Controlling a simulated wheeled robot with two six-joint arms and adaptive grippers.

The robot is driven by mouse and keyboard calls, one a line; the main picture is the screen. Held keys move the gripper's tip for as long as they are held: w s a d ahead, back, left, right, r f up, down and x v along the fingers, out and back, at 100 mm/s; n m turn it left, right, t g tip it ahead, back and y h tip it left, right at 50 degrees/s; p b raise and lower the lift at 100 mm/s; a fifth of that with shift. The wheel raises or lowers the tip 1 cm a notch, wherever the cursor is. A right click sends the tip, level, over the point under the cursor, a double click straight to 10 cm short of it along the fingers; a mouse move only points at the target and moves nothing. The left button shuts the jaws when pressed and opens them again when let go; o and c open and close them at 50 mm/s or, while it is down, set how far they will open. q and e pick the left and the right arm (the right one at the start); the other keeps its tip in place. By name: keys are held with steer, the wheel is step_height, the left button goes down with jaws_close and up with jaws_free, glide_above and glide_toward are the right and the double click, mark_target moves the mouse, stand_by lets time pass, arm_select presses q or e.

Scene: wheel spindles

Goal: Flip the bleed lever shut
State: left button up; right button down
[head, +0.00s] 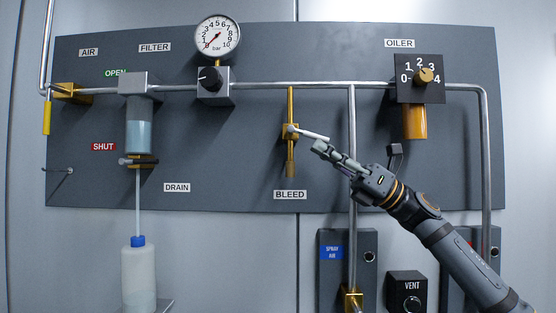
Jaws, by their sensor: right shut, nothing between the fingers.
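The bleed valve (291,152) is a brass fitting on a thin vertical brass pipe, above the BLEED label (290,195). Its pale bleed lever (309,134) sticks out to the right from the valve body, tilted slightly down at its free end. My right gripper (319,147) is shut and empty, coming in from the lower right. Its fingertips are just below the lever's free end; I cannot tell whether they touch it. My left gripper is out of view.
A vertical pipe (352,115) runs behind my right gripper. The oiler (415,120) is at upper right, the gauge (218,38) and regulator (213,83) at upper left. The filter bowl (139,125) and a bottle (139,275) are at left.

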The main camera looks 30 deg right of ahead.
steer(key=shift+s+d+r+p, duration=0.1)
steer(key=shift+d+r+p, duration=0.15)
steer(key=shift+r, duration=0.25)
steer(key=shift+s+d+r+p, duration=0.1)
steer(key=shift+d+r+p, duration=0.1)
steer(key=shift+r, duration=0.3)
steer(key=shift+d+r, duration=0.15)
steer(key=shift+r, duration=0.1)
steer(key=shift+d+r, duration=0.15)
steer(key=shift+r, duration=0.05)
step_height(320, 180, down, 6)
steer(key=b, duration=0.5)
steer(key=s+d+b, duration=0.5)
steer(key=s+d, duration=0.1)
steer(key=d, duration=0.1)
steer(key=shift+s+f, duration=0.15)
steer(key=shift+f, duration=0.25)
steer(key=shift+d, duration=0.1)
